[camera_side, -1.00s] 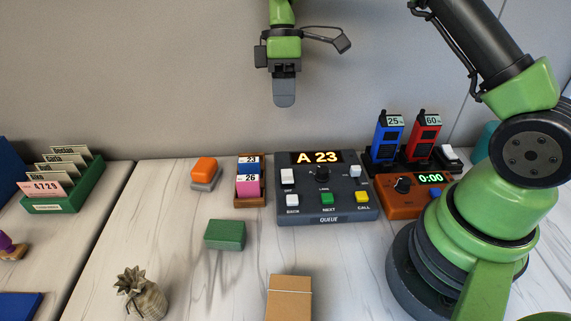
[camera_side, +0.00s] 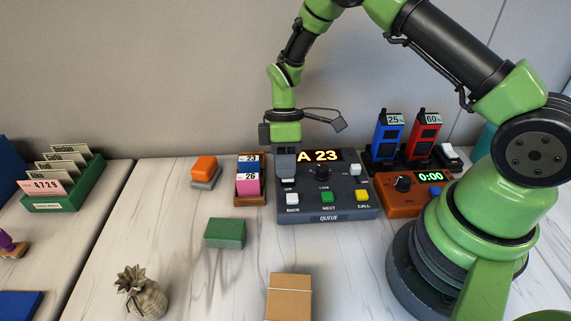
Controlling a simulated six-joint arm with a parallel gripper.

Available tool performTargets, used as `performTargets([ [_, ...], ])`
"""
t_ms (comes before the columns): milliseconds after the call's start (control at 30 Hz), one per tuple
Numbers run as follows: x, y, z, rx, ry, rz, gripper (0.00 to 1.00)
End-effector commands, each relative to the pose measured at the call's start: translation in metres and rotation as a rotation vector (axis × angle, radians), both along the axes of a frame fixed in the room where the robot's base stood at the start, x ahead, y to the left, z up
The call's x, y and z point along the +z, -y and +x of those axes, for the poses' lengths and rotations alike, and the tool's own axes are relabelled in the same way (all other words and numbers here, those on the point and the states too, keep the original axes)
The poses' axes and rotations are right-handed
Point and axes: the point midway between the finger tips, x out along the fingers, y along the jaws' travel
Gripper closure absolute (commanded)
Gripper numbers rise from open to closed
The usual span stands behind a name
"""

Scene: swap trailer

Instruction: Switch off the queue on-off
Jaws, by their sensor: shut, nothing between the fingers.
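The queue box (camera_side: 308,212) is a dark grey console marked QUEUE, and its display (camera_side: 319,156) is lit with "A 23". It has a central knob (camera_side: 322,171), a white BACK button (camera_side: 293,199), a green NEXT button (camera_side: 328,198) and a yellow CALL button (camera_side: 362,196). A white switch (camera_side: 355,170) is at its right.
An orange timer (camera_side: 403,207) reading 0:00 and two radios, blue (camera_side: 387,138) and red (camera_side: 424,136), stand right of the box. A wooden ticket holder (camera_side: 250,201) is close on its left. A green block (camera_side: 225,233) and a cardboard box (camera_side: 289,297) lie in front.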

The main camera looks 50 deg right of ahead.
Motion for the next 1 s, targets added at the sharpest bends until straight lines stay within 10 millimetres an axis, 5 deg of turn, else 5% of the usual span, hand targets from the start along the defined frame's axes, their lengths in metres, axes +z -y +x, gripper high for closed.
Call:
performTargets([
  [1000,-0.004,0.011,0.010,0.003,0.004,-0.004,1.00],
])
